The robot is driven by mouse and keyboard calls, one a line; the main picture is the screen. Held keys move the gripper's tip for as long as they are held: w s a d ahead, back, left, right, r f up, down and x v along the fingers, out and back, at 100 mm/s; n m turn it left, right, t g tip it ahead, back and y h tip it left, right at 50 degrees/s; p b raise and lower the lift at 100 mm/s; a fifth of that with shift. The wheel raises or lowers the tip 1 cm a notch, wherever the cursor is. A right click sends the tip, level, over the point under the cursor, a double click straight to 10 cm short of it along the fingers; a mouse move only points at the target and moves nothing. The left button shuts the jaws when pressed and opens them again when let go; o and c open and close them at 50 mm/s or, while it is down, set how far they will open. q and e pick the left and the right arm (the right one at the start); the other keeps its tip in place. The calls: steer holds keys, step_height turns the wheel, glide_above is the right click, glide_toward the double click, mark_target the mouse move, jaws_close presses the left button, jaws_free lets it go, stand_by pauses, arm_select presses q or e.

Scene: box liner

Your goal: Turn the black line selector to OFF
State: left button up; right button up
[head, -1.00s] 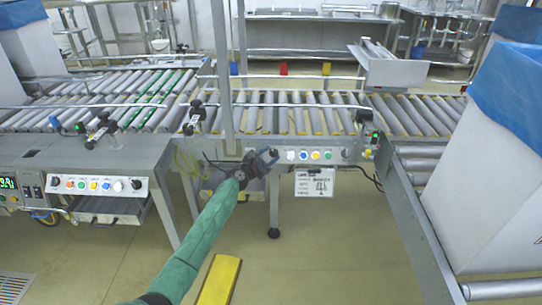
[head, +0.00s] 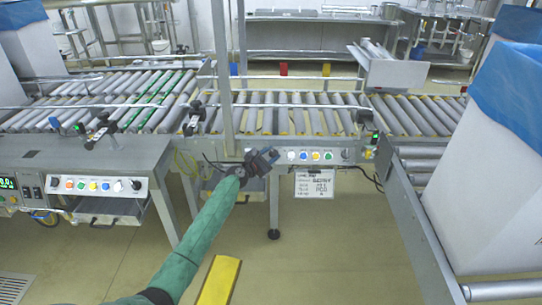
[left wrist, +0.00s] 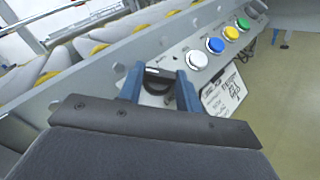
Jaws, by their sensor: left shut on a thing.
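The black line selector (left wrist: 158,88) is a dark knob on the grey control panel of the middle conveyor. In the left wrist view it sits between the blue fingers of my left gripper (left wrist: 160,82), which is shut on it. In the head view my left gripper (head: 266,156) is at the left end of the button row and hides the selector. The direction the selector points cannot be read. My right gripper is not in view.
White, blue, yellow and green buttons (left wrist: 215,45) run beside the selector. Another black knob (head: 345,154) is at the panel's right. A white sign (head: 314,184) hangs below. A second panel (head: 97,185) is at the left. Blue-lined boxes (head: 485,150) stand at the right.

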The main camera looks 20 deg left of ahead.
arm_select(q)
steer(key=shift+a+r+m+g+h, duration=0.1)
steer(key=shift+a+m+g+h, duration=0.05)
steer(key=shift+m+g+h, duration=0.8)
steer(key=shift+w+r+m+g+h, duration=0.1)
steer(key=shift+m+g+h, duration=0.15)
steer(key=shift+m+g, duration=0.7)
steer(key=shift+a+r+m+g+h+p, duration=0.1)
steer(key=shift+m+g+h+p, duration=0.25)
steer(key=shift+m+g, duration=0.45)
steer(key=shift+w+m+g+p, duration=0.15)
steer(key=shift+m+g+p, duration=0.3)
steer(key=shift+m+g, duration=0.85)
steer(key=shift+m, duration=0.3)
steer(key=shift+p, duration=0.3)
steer(key=shift+h, duration=0.25)
steer(key=o, duration=0.7)
